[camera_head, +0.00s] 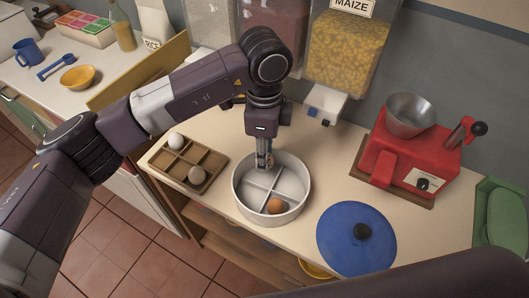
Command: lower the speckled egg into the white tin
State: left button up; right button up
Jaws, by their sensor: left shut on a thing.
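The white tin (237,196) is a round, open tin on the counter, with crossed dividers making compartments. A brown egg (276,205) lies in its front compartment. My left gripper (264,163) points down at the back part of the tin and is shut on the speckled egg. The fingers hide most of this egg, so its speckles and its exact height over the tin floor cannot be made out. My right gripper is out of view.
A blue lid (340,238) lies front right of the tin. A red grinder (423,158) stands further right. Dispensers (347,50) hang behind.

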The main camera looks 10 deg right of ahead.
pick_arm(q)
jog(key=o, duration=0.8)
